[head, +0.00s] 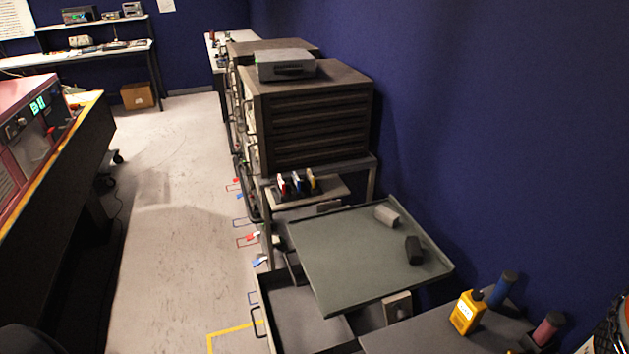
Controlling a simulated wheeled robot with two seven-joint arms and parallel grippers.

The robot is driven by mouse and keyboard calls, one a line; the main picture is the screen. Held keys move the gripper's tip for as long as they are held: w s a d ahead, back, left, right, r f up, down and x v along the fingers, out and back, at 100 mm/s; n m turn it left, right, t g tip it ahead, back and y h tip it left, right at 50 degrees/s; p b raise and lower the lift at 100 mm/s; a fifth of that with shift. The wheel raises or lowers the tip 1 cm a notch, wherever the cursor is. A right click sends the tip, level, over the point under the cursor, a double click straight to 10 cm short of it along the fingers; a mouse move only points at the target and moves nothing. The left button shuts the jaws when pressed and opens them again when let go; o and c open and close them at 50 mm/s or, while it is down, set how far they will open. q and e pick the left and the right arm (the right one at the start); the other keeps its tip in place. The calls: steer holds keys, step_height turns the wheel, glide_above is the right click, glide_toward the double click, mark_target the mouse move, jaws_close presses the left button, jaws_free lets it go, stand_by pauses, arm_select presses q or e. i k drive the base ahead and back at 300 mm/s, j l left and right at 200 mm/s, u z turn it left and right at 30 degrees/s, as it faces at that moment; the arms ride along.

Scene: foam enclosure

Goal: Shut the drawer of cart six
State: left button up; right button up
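A cart with a tilted-looking grey-green top (340,265) stands at the lower middle. A grey drawer (298,318) below the top sticks out to the left, open, and its inside looks empty. Its dark handle (257,322) is at the drawer's left face. The bottom of the drawer is cut off by the picture's edge. I cannot read a number on this cart, so I cannot confirm that it is cart six. Neither of my grippers is in view.
A light cylinder (386,216) and a dark one (414,250) lie on the cart top. A dark rack unit (310,115) stands behind it. A yellow device (466,312) is at lower right. The floor aisle (180,200) on the left is clear, beside a long bench (60,190).

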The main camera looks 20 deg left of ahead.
mark_target(294, 322)
steer(key=k+j+u, duration=0.15)
steer(key=u, duration=0.3)
steer(key=k+j+u, duration=0.1)
steer(key=j+u, duration=0.2)
steer(key=u, duration=0.2)
